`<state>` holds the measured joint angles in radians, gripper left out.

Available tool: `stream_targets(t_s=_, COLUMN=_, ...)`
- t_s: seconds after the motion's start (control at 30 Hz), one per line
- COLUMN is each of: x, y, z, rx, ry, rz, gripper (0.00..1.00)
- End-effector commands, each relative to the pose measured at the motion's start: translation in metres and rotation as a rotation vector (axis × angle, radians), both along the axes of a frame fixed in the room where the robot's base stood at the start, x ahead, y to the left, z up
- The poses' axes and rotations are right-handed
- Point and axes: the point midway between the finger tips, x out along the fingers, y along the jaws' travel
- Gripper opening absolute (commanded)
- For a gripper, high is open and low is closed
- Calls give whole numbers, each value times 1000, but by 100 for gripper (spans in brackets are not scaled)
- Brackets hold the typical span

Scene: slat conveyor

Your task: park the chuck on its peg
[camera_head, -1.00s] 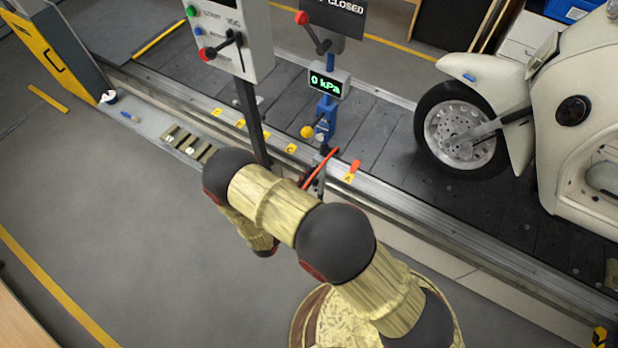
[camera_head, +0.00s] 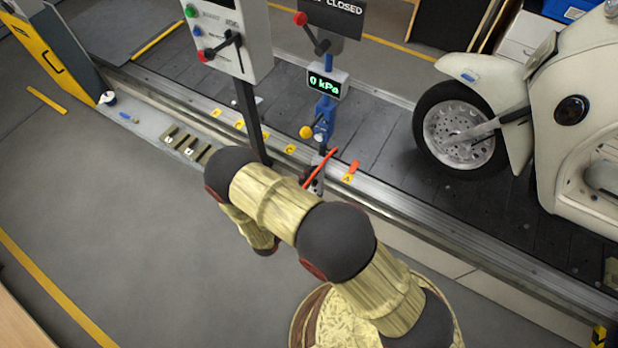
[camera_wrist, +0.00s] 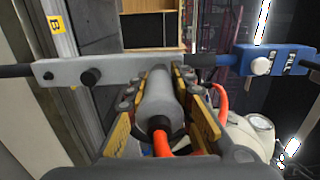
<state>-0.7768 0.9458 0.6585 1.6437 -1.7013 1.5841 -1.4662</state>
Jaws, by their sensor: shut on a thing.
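My gripper (camera_wrist: 165,105) is shut on the chuck (camera_wrist: 160,98), a grey cylinder with an orange hose (camera_wrist: 162,145) leaving its near end. The chuck lies between the yellow-sided fingers in the wrist view. A grey crossbar (camera_wrist: 120,71) with dark knobs (camera_wrist: 90,77) stands just beyond its far end; I cannot tell whether they touch. I cannot make out for sure which part is the peg. In the head view my arm hides most of the gripper, and the orange hose (camera_head: 321,167) shows near the conveyor edge.
A blue block marked FILL (camera_wrist: 270,62) sits right of the crossbar. In the head view a blue post with a 0 kPa display (camera_head: 325,84) stands behind the hose, beside a control panel (camera_head: 222,40). A cream scooter (camera_head: 575,110) is on the conveyor at right.

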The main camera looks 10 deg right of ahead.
Motion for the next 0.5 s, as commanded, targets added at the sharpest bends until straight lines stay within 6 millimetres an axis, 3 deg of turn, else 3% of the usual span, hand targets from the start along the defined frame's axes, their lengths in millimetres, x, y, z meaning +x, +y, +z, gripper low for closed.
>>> stream_targets(t_s=0.5, x=6, y=-4, z=0, rx=0, ry=0, rz=0, gripper=0)
